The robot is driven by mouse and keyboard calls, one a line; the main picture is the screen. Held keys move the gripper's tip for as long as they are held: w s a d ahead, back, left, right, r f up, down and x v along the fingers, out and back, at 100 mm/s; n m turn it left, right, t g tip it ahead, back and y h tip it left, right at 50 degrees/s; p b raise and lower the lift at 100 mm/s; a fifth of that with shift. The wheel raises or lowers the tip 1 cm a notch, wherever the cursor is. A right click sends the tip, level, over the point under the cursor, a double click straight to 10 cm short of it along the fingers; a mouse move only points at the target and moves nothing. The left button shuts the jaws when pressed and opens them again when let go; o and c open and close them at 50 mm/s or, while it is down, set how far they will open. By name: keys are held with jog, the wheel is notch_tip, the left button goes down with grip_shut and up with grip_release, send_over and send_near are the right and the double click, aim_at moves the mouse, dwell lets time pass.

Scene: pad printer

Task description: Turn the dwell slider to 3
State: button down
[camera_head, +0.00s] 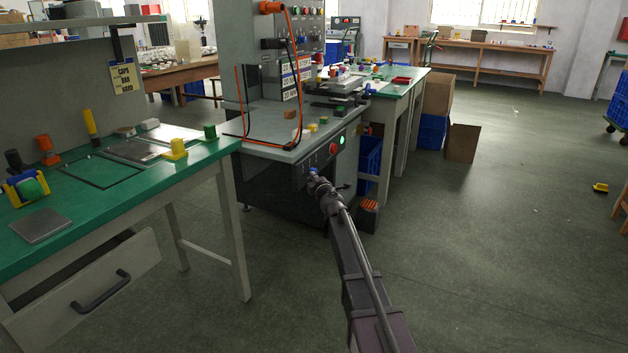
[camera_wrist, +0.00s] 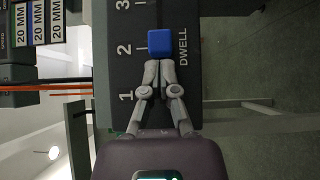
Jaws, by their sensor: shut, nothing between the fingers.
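The blue dwell slider knob (camera_wrist: 160,42) sits on a dark panel marked DWELL in the wrist view, beside the mark 2. The marks 1, 2 and 3 run along the panel, with 3 at the top edge of the picture. My gripper (camera_wrist: 158,65) is shut and empty, with its fingertips right at the knob's lower side, on the side toward 1. Whether they touch it I cannot tell. In the head view my gripper (camera_head: 313,176) reaches the front panel of the pad printer (camera_head: 270,148), and a bit of blue shows at its tip.
A lit green button (camera_head: 341,140) and a red button (camera_head: 334,149) sit on the printer's front, close to my gripper. Orange tubing (camera_wrist: 50,87) crosses the left of the wrist view. A green-topped bench (camera_head: 60,215) stands at left.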

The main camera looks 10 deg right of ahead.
dwell(0.3)
jog(key=w+d, duration=0.1)
jog(key=w, duration=0.1)
jog(key=w+d, duration=0.2)
jog(key=shift+w, duration=0.2)
jog(key=shift+w+d, duration=0.15)
jog(key=shift+d, duration=0.1)
jog(key=shift+s+a, duration=0.3)
jog(key=shift+s, duration=0.05)
jog(key=s, duration=1.2)
jog(key=shift+s+a, duration=0.2)
jog(key=shift+s, duration=0.15)
